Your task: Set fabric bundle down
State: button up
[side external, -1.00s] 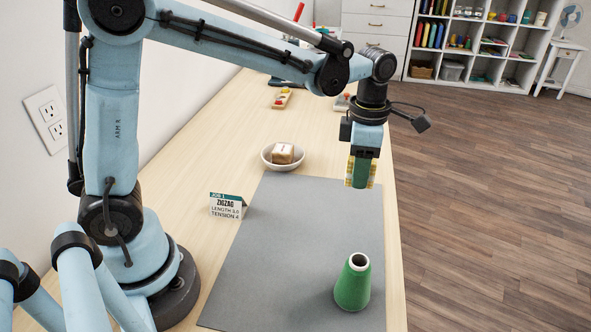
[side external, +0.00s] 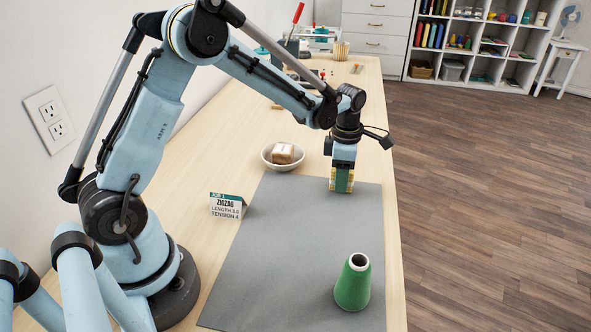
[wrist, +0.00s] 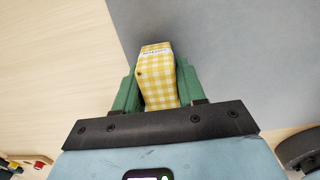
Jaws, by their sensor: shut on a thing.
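My gripper (side external: 342,181) is shut on a yellow-and-white checked fabric bundle (wrist: 158,80). The green fingers (wrist: 188,82) press on both sides of the bundle in the wrist view, and a pale label shows across its end. In the side view the bundle is at the far right end of the grey mat (side external: 290,240), mostly covered by the fingers. I cannot tell whether the bundle touches the surface or hangs just above it.
A green thread cone (side external: 352,285) stands on the mat's near right part. A job card (side external: 228,206) stands at the mat's left edge. The mat's middle is clear.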

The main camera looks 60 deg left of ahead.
jog(key=shift+f, duration=0.15)
jog(key=o, duration=1)
notch_tip(320, 180, up, 12)
jog(key=shift+f, duration=0.15)
jog(key=shift+s+d+r+m+t, duration=0.2)
jog(key=shift+s+d+m+t, duration=0.7)
jog(key=shift+s+m, duration=2.7)
jog(key=shift+s+d+r+m+t, duration=0.2)
jog(key=shift+s+m+t, duration=1.45)
jog(key=shift+m, duration=3.75)
jog(key=shift+s+d+r+m+t, duration=0.2)
jog(key=shift+s+d+m+t, duration=0.6)
jog(key=shift+s+m, duration=2.85)
